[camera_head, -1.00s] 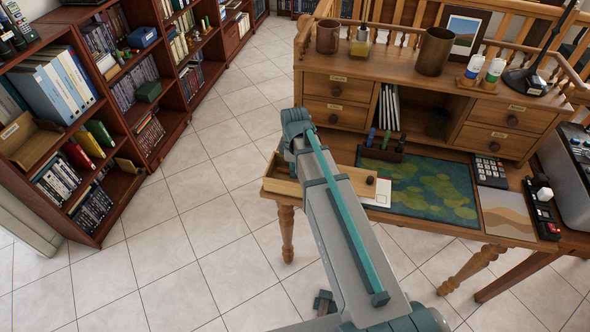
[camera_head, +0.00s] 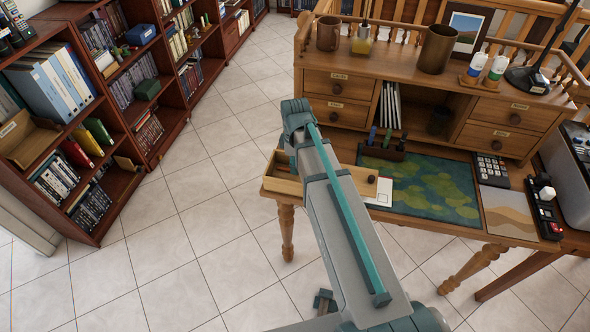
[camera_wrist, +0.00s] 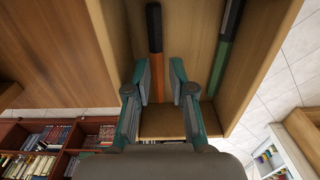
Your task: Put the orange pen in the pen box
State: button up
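The orange pen (camera_wrist: 155,42), with a dark upper section, lies lengthwise in a shallow wooden tray in the wrist view. My gripper (camera_wrist: 160,78) is over the tray with a finger on each side of the pen. The fingers stand apart, and a small gap shows at the right finger; contact on the left is unclear. A green and dark pen (camera_wrist: 226,45) lies to the right along the tray wall. In the head view the open wooden tray (camera_head: 283,186) is at the desk's left front, and my arm hides the pen and gripper. I cannot tell which container is the pen box.
A dark holder with upright pens (camera_head: 397,154) stands on the desk beside a green patterned mat (camera_head: 425,190). A raised drawer unit (camera_head: 335,85) backs the desk. A calculator (camera_head: 491,170) is at the right. Bookshelves line the left; the floor between is clear.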

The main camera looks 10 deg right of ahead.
notch_tip(320, 180, up, 10)
jog(key=b, duration=0.1)
dwell(0.4)
jog(key=shift+a+r, duration=0.1)
